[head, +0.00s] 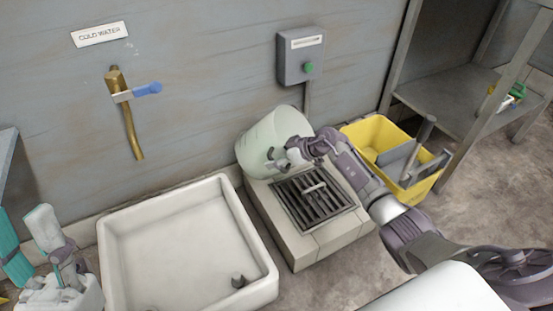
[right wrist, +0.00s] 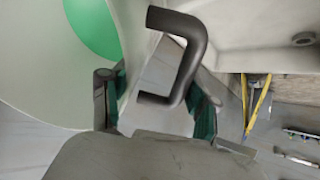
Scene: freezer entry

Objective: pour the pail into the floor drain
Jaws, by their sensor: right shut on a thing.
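The pail (head: 265,140) is pale, whitish green and appears tilted. It is at the back edge of the floor drain's block, close to the wall. The floor drain (head: 312,206) is a dark slotted grate with a light bar handle, set in a raised pale block, just in front of the pail. My right gripper (head: 293,155) is shut on the pail's dark bent handle, which the right wrist view shows between the fingers (right wrist: 172,75). That view also shows part of the pail (right wrist: 40,75) with a green patch. My left gripper is not in view.
A white basin (head: 185,245) stands left of the drain block. A yellow bucket (head: 385,150) with tools is at its right. A brass tap (head: 125,110) and a grey switch box (head: 300,58) are on the wall. A metal shelf (head: 455,90) stands at right.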

